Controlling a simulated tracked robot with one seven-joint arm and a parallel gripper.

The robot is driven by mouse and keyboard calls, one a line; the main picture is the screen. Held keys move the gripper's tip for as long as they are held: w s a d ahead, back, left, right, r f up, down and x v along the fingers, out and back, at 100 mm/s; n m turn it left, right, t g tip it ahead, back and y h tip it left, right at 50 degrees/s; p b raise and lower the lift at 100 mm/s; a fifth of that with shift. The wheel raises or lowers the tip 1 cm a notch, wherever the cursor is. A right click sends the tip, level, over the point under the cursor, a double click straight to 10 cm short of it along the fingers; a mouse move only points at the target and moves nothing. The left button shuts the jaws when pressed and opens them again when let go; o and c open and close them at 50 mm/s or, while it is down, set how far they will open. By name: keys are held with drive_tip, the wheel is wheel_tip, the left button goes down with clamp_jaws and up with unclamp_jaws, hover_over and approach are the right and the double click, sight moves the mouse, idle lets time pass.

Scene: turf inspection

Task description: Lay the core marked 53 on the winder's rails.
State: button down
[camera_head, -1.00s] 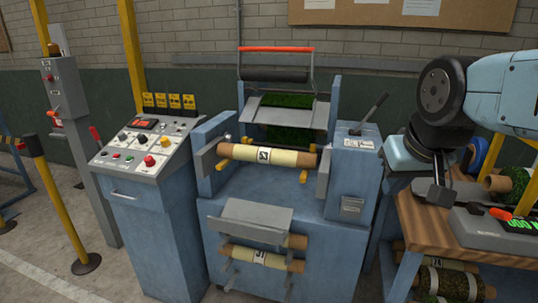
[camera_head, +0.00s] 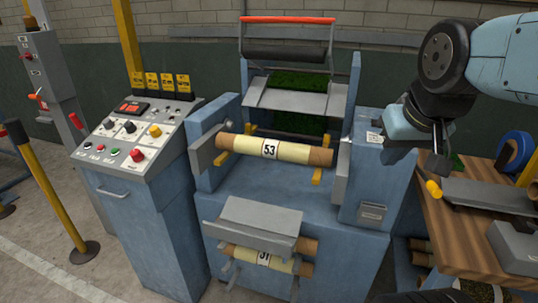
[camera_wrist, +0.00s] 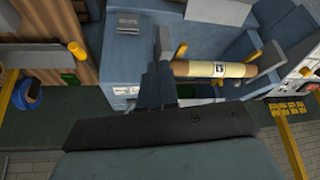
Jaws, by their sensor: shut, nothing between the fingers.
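The core marked 53 (camera_head: 270,150) is a cream roll with brown ends. It lies level across the winder (camera_head: 292,195), against yellow rails (camera_head: 317,175) that show at its ends; the exact contact is hard to see. Its 53 label faces the body camera. My gripper (camera_head: 437,168) is shut and empty, to the right of the winder and apart from the core. In the wrist view the core (camera_wrist: 215,70) shows beyond the dark gripper body, with the yellow rail ends (camera_wrist: 253,57) near it.
Another core (camera_head: 262,259) sits in the winder's lower cradle, under a grey plate. A control console (camera_head: 135,145) stands left of the winder. A wooden bench (camera_head: 455,225) with a grey device (camera_head: 515,245) and a blue spool (camera_head: 516,150) is at right.

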sight(272, 153)
drive_tip(key=w+a+f+n+g+h, duration=0.1)
drive_tip(key=w+f+n+g+h, duration=0.1)
drive_tip(key=w+f+n+h, duration=1.05)
drive_tip(key=w+a+f+n+t+y, duration=0.2)
drive_tip(key=w+a+f+n+t, duration=0.15)
drive_tip(key=a+n, duration=0.4)
drive_tip(key=w+a+f+n+t+y, duration=0.2)
drive_tip(key=a+n+t, duration=0.35)
drive_tip(key=a, duration=0.35)
drive_tip(key=w+a+f+n+t+y, duration=0.2)
drive_tip(key=w+a+f+n+t, duration=0.15)
drive_tip(key=a+n, duration=0.4)
drive_tip(key=shift+m+t, duration=0.45)
drive_tip(key=shift+m, duration=0.05)
drive_tip(key=x, duration=1.2)
drive_tip(key=shift+w+a, duration=0.15)
drive_tip(key=shift+w, duration=0.25)
